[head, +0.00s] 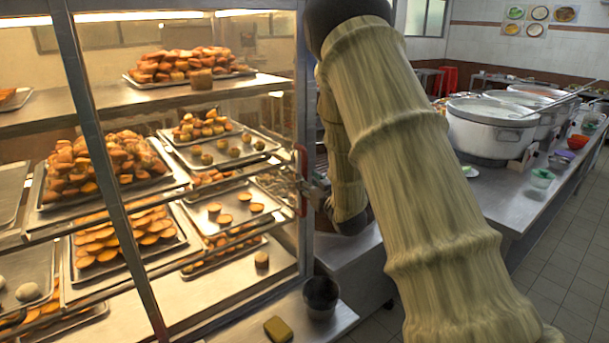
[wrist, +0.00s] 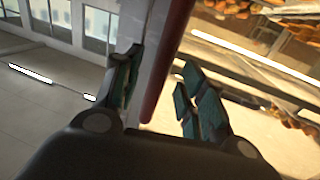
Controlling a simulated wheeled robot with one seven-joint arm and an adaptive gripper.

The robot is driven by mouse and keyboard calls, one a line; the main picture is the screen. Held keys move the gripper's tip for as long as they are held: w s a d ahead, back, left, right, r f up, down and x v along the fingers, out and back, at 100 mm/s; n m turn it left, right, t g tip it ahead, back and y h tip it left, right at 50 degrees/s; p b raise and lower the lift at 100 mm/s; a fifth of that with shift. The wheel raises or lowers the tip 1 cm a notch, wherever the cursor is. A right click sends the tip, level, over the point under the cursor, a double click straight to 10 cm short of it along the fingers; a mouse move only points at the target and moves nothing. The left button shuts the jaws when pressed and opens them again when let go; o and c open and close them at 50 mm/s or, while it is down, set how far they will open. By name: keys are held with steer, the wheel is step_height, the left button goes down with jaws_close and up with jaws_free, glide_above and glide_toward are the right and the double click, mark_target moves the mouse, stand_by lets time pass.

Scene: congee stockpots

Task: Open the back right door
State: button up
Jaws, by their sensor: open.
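The glass display cabinet (head: 88,115) fills the left of the head view. A red upright handle (head: 302,178) is at the right edge of its glass, beside the metal post. The door there looks shut, though my arm hides part of this side. In the wrist view the red handle (wrist: 170,62) runs between the two fingers of my gripper (wrist: 160,62). The gripper is open, with one finger on each side of the handle. I cannot tell whether either finger touches it. In the head view my gripper is mostly hidden behind my arm.
Trays of pastries (head: 105,165) stand on shelves behind the glass. A dark cup (head: 321,296) and a yellow sponge-like block (head: 278,329) sit on the ledge below. Large stockpots (head: 490,127) line a counter at right. Tiled floor (head: 565,255) is clear at far right.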

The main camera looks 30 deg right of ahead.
steer(key=shift+w+d+p, duration=0.2)
steer(key=shift+w+p, duration=0.15)
steer(key=shift+w, duration=1.3)
steer(key=shift+c, duration=0.2)
jaws_close()
